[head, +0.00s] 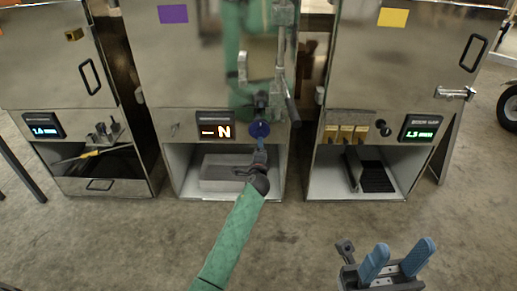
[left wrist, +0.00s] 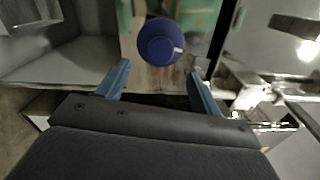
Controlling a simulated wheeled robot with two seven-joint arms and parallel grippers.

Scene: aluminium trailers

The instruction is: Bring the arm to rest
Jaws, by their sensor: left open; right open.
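My left arm, in a green sleeve (head: 232,240), reaches up to the middle metal unit. Its gripper (head: 260,146) is just below and in front of a round blue knob (head: 259,130) on that unit's panel. In the left wrist view the knob (left wrist: 160,42) shows beyond and between the tips of the two blue fingers (left wrist: 160,72), which are apart with nothing between them. I cannot tell how far the tips are from the knob. My right gripper (head: 406,246) is at the lower right, open and empty, with its blue fingers apart.
The middle unit (head: 185,70) has a lit display (head: 215,131) and an open bay holding a grey tray (head: 222,172). A left unit (head: 50,75) and a right unit (head: 405,70) stand beside it. The concrete floor (head: 120,245) in front is clear.

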